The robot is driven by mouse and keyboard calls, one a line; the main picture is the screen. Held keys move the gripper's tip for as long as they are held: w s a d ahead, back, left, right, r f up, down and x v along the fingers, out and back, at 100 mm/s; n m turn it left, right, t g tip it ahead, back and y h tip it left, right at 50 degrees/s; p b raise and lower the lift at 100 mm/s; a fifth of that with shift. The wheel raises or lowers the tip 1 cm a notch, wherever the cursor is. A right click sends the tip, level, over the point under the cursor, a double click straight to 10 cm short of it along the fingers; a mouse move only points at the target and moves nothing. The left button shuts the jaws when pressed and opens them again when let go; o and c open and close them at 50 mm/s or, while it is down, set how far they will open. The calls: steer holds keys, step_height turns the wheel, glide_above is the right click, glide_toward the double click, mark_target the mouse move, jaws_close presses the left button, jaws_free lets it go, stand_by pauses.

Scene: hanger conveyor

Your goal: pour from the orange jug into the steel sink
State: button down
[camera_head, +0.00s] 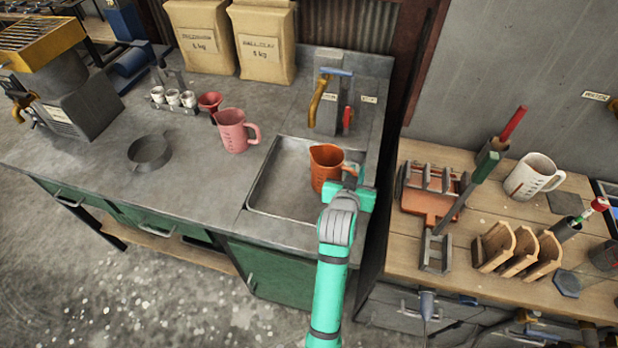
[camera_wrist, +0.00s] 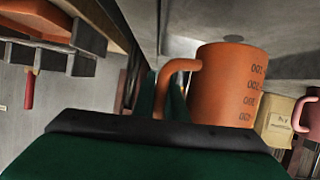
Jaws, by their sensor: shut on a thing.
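The orange jug (camera_head: 325,166) is over the steel sink (camera_head: 285,172) in the head view, near the sink's right side. It looks close to upright, and its open top faces up. My gripper (camera_head: 348,186) is at the jug's right side, shut on its handle. In the wrist view the jug (camera_wrist: 228,85) shows dark measuring marks, and its handle (camera_wrist: 172,85) runs down to my gripper. The wrist picture is turned over. The jug's contents cannot be made out, and no stream shows.
A pink jug (camera_head: 233,131) stands left of the sink. A tap (camera_head: 322,95) rises behind it. Paper bags (camera_head: 263,42) and a grey ring (camera_head: 149,152) are on the counter. A wooden bench (camera_head: 520,285) with a rack and white jug (camera_head: 535,177) is right.

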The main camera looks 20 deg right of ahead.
steer(key=shift+r, duration=0.1)
step_height(320, 180, up, 3)
steer(key=shift+f, duration=0.1)
stand_by(0.5)
stand_by(0.4)
